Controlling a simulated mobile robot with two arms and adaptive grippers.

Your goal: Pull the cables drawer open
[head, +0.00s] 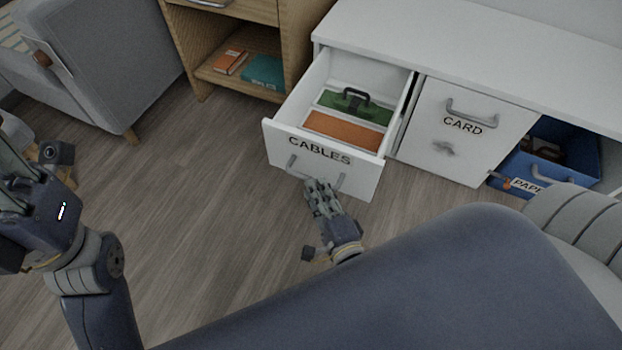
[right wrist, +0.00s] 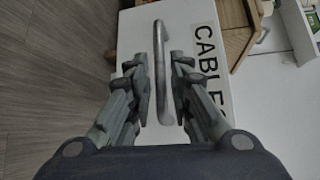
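The white drawer labelled CABLES (head: 358,181) stands pulled well out of the white desk, and its inside shows. Its grey bar handle (right wrist: 160,72) runs between the fingers of my right gripper (right wrist: 165,75) in the right wrist view. In the head view my right gripper (head: 318,186) is at the drawer front and hides the middle of the handle. My left gripper is at the left edge of the head view, and its fingertips are cut off.
In the drawer lie an orange-brown panel (head: 343,132) and a green item (head: 372,111) with a black handle. A shut CARD drawer (head: 470,98) and a blue PAPER bin (head: 580,165) are to the right. Grey sofa (head: 110,60) and wooden shelf (head: 295,40) are behind.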

